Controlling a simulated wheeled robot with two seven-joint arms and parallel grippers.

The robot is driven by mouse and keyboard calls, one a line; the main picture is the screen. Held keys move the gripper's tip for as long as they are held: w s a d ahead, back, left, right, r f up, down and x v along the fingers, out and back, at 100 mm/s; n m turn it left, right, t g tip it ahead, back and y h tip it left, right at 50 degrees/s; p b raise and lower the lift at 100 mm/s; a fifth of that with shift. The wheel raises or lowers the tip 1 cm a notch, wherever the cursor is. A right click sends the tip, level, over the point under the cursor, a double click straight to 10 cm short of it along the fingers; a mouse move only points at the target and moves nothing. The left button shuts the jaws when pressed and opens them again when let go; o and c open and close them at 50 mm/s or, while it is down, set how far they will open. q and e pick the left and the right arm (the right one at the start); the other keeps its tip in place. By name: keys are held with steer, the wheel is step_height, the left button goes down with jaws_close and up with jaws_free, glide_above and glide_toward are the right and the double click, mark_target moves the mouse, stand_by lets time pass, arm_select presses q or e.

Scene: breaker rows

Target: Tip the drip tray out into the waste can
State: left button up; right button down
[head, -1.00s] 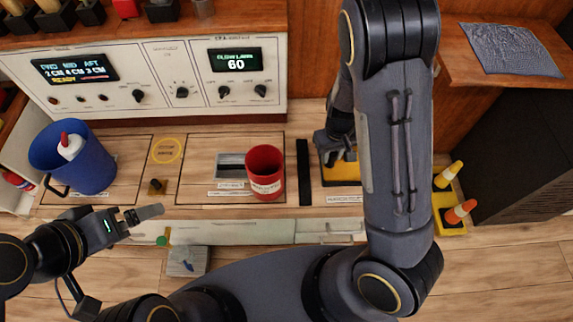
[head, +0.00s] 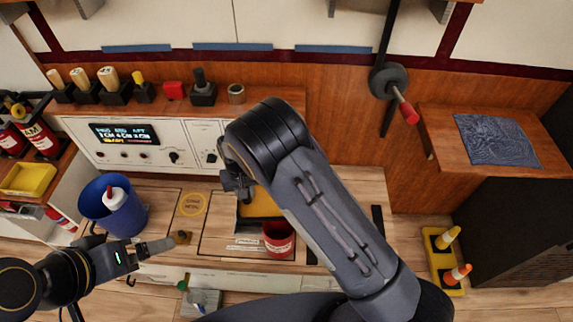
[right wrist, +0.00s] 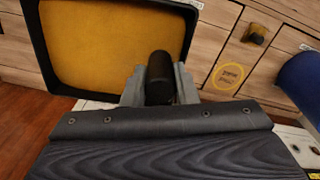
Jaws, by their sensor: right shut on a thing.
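The drip tray (head: 258,207), dark-rimmed with a yellow-brown inside, is partly hidden behind my right arm in the head view. In the right wrist view the tray (right wrist: 115,45) hangs over the wooden counter. My right gripper (right wrist: 160,82) is shut on its dark handle; it also shows in the head view (head: 238,186). A red can (head: 279,241) with a white label stands on the counter just in front of the tray and to its right. I cannot read whether its label says waste. My left gripper (head: 158,246) is near the counter's front left; its jaw gap is unclear.
A blue bucket (head: 122,218) holding a white red-capped bottle stands at the counter's left. A small dark knob (head: 181,237) is near my left gripper. A control panel (head: 150,150) rises behind. Orange cones (head: 457,274) stand on a yellow base at right.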

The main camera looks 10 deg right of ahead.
steer(key=s+a+f+p, duration=0.3)
steer(key=s+a+p, duration=0.1)
steer(key=a, duration=0.3)
arm_select(q)
steer(key=shift+r+p, duration=1.15)
steer(key=shift+r, duration=3.05)
arm_select(e)
steer(key=s+d+r+t+y+b, duration=0.1)
steer(key=d+r+y+b, duration=0.7)
steer(key=y+b, duration=0.25)
arm_select(q)
step_height(320, 180, down, 22)
steer(key=b, duration=1.1)
arm_select(e)
steer(key=s+d+t+y, duration=0.1)
steer(key=s+d+y, duration=0.1)
steer(key=d+y, duration=0.5)
steer(key=d, duration=0.3)
steer(key=shift+d+t+y, duration=0.3)
steer(key=shift+y, duration=0.05)
